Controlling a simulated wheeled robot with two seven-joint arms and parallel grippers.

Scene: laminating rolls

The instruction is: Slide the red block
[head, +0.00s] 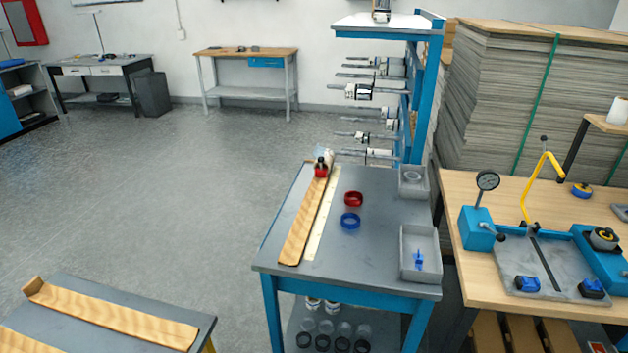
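A small red block (321,172) with a dark top sits at the far end of a long wooden board (303,225) on the grey table with blue legs (345,265). A pale strip with marks along it (321,220) lies beside the board on its right. A whitish object stands just behind the red block; I cannot tell what it is. Neither of my grippers shows in the head view.
A red ring (353,199) and a blue ring (350,221) lie right of the strip. Two grey trays, a far one (413,182) and a near one (420,273) with a blue item, line the table's right side. A blue rack stands behind. Open floor lies left.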

